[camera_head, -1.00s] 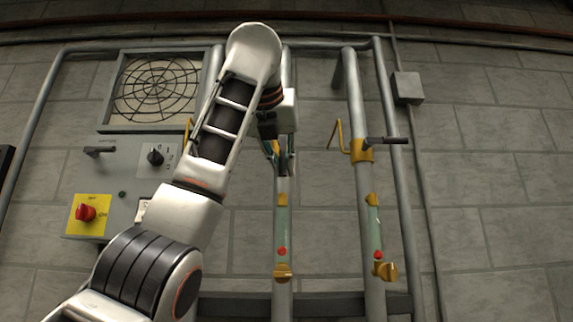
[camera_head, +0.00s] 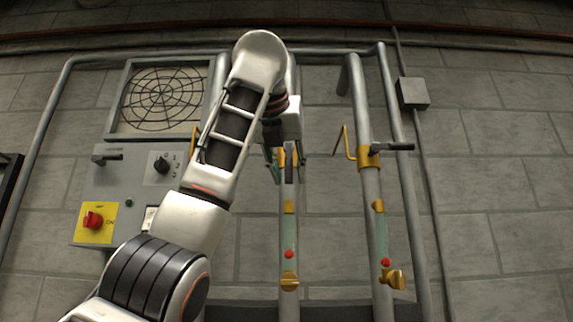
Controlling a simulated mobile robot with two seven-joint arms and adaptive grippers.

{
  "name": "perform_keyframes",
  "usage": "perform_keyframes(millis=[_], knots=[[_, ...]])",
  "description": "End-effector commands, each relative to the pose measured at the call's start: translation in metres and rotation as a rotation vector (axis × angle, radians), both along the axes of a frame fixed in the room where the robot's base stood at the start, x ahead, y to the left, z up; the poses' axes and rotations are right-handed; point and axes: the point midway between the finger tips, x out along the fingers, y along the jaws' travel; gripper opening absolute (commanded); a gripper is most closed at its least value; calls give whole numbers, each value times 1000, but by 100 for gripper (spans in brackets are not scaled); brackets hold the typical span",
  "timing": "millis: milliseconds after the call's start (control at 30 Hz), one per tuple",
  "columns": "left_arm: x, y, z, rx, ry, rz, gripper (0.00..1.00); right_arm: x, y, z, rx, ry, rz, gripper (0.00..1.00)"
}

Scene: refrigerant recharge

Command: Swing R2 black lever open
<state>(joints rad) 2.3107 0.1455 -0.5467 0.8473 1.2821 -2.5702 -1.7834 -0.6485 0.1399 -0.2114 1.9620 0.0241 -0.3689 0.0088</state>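My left arm reaches up from the lower left to the middle pipe (camera_head: 288,230). My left gripper (camera_head: 287,166) is at the upper part of that pipe, with its fingers apart on either side. Between them a dark upright bar (camera_head: 289,170), which looks like a black lever in line with the pipe, shows below yellow valve parts. I cannot tell whether the fingers touch it. The right pipe (camera_head: 371,200) has a yellow valve body (camera_head: 368,157) with a black lever (camera_head: 393,147) pointing right. No R2 label is readable. My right gripper is not in view.
A grey control panel with a red knob (camera_head: 93,220) and a round fan grille (camera_head: 163,97) are at the left. Sight tubes and yellow fittings (camera_head: 289,281) sit lower on the pipes. A grey box (camera_head: 412,93) is on the right.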

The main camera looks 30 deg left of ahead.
Motion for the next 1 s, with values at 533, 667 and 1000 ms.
perform_keyframes(millis=[533, 667, 1000], knots=[[-56, -20, 26, 2, -4, 2, 30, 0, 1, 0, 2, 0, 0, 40], [-67, -24, 31, 3, -5, 3, 30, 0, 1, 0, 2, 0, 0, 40], [-92, -34, 42, 2, -4, 2, 30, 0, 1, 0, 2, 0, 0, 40]])
